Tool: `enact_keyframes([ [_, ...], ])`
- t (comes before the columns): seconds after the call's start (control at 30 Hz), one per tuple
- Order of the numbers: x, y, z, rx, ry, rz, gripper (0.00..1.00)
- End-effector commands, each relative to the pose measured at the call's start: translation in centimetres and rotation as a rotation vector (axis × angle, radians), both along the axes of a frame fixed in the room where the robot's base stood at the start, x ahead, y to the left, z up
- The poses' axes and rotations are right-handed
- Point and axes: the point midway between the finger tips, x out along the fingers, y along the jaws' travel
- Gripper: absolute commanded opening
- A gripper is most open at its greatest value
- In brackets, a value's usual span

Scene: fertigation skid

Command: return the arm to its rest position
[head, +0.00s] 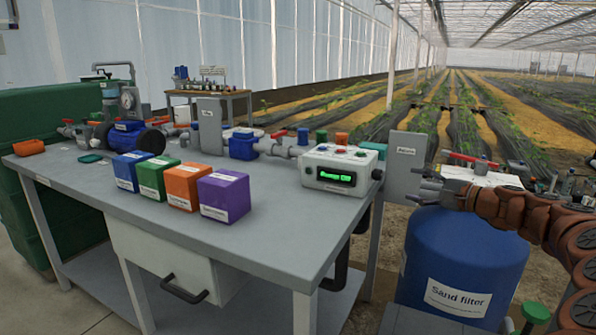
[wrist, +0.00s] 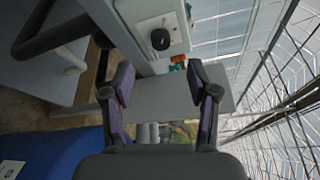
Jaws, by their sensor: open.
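My arm (head: 530,212) comes in from the right edge in the head view, in front of the blue sand filter tank (head: 465,255). My gripper (head: 437,187) is at its left end, above the tank and right of the bench. In the wrist view my gripper (wrist: 160,100) shows two dark fingers spread apart with nothing between them. A grey panel (wrist: 180,92) is seen beyond the fingers. The fingers look apart from the white control box (head: 343,168), whose side with a black knob (wrist: 160,39) shows in the wrist view.
The grey bench (head: 270,240) holds blue, green, orange and purple boxes (head: 224,195), pipes and a pump (head: 128,136). A grey upright box (head: 405,165) stands between bench and gripper. A drawer handle (head: 184,289) juts from the bench front. Floor at lower left is clear.

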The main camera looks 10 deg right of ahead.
Motion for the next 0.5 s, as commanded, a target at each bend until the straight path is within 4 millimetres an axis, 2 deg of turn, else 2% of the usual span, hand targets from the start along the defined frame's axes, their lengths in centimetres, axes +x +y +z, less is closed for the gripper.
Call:
enact_keyframes([
  [0.03,-0.2,1.3,1.4,-0.013,0.0,0.025,0.59],
  [0.13,-1.0,5.1,3.7,-0.055,0.005,0.099,0.59],
  [0.27,-2.9,11.2,6.6,-0.135,0.02,0.221,0.59],
  [0.4,-6.0,17.5,9.2,-0.241,0.042,0.356,0.59],
  [0.5,-8.8,21.5,10.6,-0.324,0.059,0.449,0.59],
])
